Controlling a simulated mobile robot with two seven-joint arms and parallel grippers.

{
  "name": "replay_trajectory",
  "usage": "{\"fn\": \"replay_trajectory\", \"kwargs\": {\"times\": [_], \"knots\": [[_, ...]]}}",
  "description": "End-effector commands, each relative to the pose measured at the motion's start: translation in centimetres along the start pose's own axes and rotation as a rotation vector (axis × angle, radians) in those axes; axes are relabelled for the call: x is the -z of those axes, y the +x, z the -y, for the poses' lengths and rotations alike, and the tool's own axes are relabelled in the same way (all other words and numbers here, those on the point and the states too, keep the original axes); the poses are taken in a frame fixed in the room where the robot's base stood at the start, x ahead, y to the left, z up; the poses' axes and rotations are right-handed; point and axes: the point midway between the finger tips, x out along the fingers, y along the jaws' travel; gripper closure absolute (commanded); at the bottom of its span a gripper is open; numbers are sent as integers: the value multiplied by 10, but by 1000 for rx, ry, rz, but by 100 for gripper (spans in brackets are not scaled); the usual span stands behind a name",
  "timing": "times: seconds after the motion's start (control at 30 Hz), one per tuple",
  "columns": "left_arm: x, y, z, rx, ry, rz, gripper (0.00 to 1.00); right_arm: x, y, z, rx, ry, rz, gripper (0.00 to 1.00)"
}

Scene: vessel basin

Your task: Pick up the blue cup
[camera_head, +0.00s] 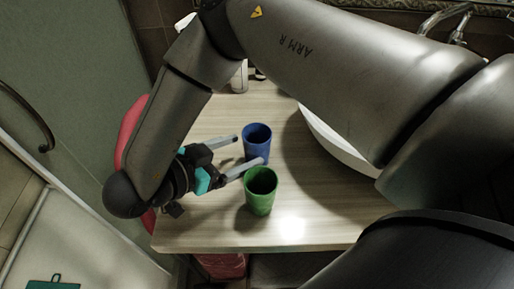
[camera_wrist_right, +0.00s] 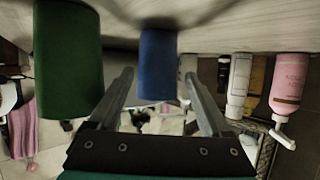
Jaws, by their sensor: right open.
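The blue cup (camera_head: 257,143) stands upright on the wooden counter (camera_head: 310,215). My right gripper (camera_head: 249,149) is open, its fingers pointing at the blue cup from the left. In the right wrist view the blue cup (camera_wrist_right: 157,64) shows ahead, between the lines of the two fingers (camera_wrist_right: 161,84) and nearer the left one. The fingers do not appear closed on it. A green cup (camera_head: 261,191) stands just in front of the blue one, close beside one finger. My left gripper is not in view.
A white basin (camera_head: 335,140) lies to the right of the cups. A pink pump bottle (camera_wrist_right: 290,84) and a white tube (camera_wrist_right: 238,84) show in the right wrist view.

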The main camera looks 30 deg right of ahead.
Motion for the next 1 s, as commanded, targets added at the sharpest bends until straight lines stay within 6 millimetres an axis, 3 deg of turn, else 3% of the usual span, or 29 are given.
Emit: {"fn": "replay_trajectory", "kwargs": {"times": [0.4,0.7,1.0], "knots": [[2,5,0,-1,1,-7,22,-1,50,-3,-3,2,-1,18],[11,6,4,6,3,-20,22,-1,53,-3,-2,2,-1,19],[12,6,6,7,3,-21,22,-1,53,-3,-2,1,-1,53]]}}
